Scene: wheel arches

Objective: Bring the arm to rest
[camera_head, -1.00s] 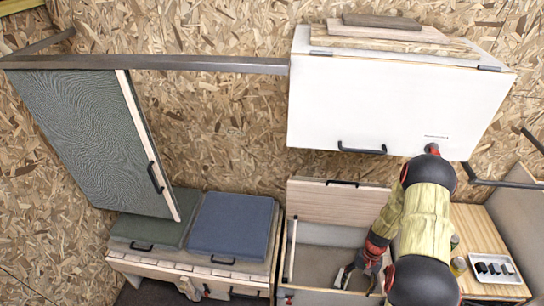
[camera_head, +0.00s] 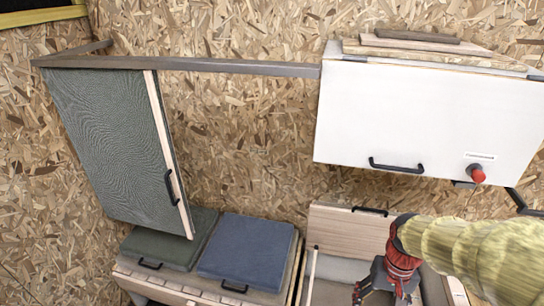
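My arm (camera_head: 480,255), in a tan padded sleeve with a red and black wrist, reaches in from the lower right. My gripper (camera_head: 382,296) points down at the bottom edge of the head view, in front of the open bench box (camera_head: 350,218) with its raised wooden lid. The fingertips are cut off by the picture edge, so I cannot tell whether it is open or shut. No held object shows.
A white overhead cabinet (camera_head: 420,115) with a black handle hangs above the arm, boards on top. A grey-green door panel (camera_head: 110,140) hangs at left below a metal rail (camera_head: 200,65). A blue cushion (camera_head: 247,247) and green cushion (camera_head: 170,238) lie on the bench.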

